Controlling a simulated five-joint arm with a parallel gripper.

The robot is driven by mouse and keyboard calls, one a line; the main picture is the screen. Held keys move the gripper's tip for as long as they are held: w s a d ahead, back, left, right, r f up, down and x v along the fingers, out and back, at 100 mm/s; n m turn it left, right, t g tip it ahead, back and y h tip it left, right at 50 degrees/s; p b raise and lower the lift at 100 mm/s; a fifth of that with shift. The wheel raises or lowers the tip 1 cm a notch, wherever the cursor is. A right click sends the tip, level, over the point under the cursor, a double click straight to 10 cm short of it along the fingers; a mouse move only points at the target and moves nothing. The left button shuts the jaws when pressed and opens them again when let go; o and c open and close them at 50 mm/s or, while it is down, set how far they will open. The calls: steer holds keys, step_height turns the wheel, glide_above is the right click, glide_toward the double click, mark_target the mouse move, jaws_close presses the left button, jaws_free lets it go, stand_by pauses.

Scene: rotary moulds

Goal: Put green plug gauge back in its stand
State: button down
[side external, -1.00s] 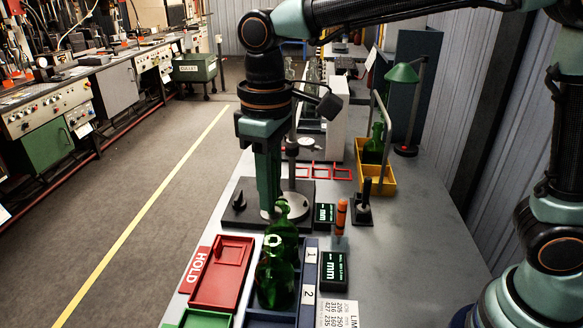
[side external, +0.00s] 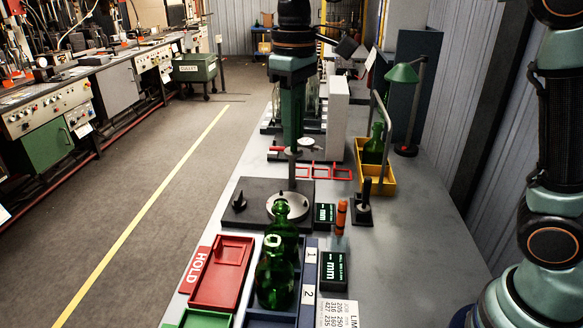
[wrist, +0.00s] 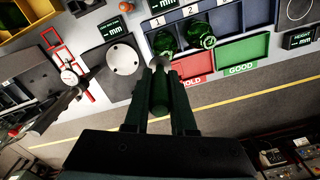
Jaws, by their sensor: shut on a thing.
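My gripper (wrist: 161,85) points down and is shut on a dark green cylinder with a greyish tip, which looks like the green plug gauge (wrist: 160,98). In the side external view my gripper (side external: 292,140) is raised above the bench, beyond the dark plate with the round disc; the gauge cannot be made out there against the green fingers. An orange plug gauge (side external: 341,213) stands upright on the bench beside the small displays. A small black stand (side external: 362,208) with an upright post is to its right. I cannot tell which stand is the green gauge's.
Green bottles (side external: 275,275) stand in the blue numbered rack (side external: 308,272), beside the red HOLD tray (side external: 221,275). The dark plate (side external: 240,209) carries a pale disc. A yellow bin (side external: 377,180) holds a green bottle. The right side of the bench is clear.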

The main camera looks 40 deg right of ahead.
steer(key=w+d+m, duration=0.3)
steer(key=d+m, duration=0.1)
steer(key=d, duration=2.2)
step_height(320, 180, down, 18)
steer(key=shift+d+r, duration=0.2)
steer(key=shift+r, duration=0.05)
steer(key=shift+s+f, duration=0.1)
steer(key=shift+f, duration=2.8)
steer(key=c, duration=0.7)
jaws_free()
steer(key=shift+r, duration=0.1)
